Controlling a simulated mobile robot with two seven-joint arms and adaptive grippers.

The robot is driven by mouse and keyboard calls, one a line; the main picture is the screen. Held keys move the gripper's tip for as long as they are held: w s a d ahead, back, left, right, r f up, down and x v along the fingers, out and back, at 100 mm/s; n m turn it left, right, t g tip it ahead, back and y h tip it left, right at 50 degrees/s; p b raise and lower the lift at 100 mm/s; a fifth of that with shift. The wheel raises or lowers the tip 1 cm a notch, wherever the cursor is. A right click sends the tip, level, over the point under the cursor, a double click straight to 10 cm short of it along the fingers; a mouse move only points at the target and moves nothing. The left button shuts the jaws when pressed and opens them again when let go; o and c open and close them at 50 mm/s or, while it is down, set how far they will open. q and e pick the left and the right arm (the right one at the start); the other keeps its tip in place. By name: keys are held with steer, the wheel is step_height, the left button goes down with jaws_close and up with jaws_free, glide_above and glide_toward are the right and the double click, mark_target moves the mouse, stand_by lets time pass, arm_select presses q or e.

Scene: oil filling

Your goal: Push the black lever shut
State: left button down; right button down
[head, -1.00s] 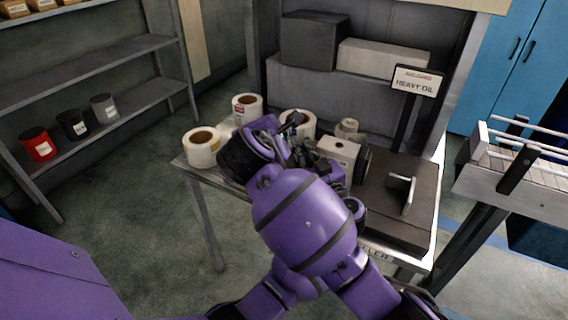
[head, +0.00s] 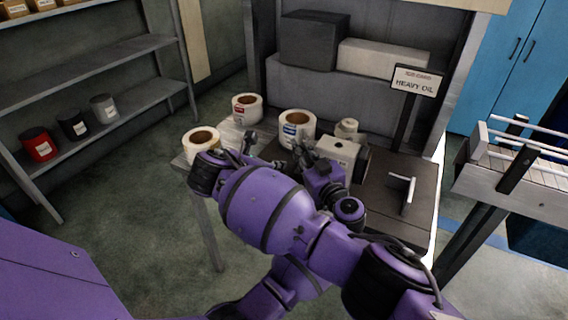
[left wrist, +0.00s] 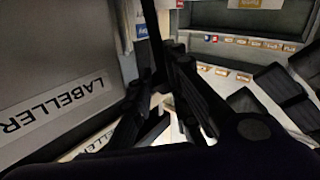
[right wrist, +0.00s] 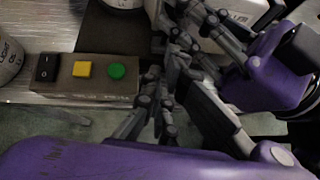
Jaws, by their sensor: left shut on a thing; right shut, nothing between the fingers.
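My left gripper (head: 299,148) is shut beside the pale machine (head: 338,150) on the table. A thin black bar (left wrist: 153,45) runs between its fingers (left wrist: 165,95) in the left wrist view. What it holds is unclear, and I cannot tell whether the bar is the lever. My right gripper (head: 268,157) is shut and empty, just left of the left one. In the right wrist view its fingers (right wrist: 163,95) are close to the left gripper's fingers and purple body (right wrist: 268,78). No black lever can be made out clearly; the crowded fingers hide that area.
A control box (right wrist: 85,78) with a black switch, yellow button and green button sits at the table's near edge. White cans (head: 247,108), (head: 297,125), (head: 202,142) stand around the grippers.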

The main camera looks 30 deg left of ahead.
arm_select(q)
steer(key=shift+w+d, duration=0.15)
steer(key=shift+d, duration=0.15)
arm_select(e)
steer(key=shift+w+d+r, duration=0.1)
steer(key=shift+w+d, duration=0.1)
steer(key=shift+w, duration=0.9)
steer(key=shift+w+d+r, duration=0.1)
steer(key=shift+w+d, duration=0.1)
steer(key=shift+w, duration=0.85)
steer(key=shift+w, duration=0.1)
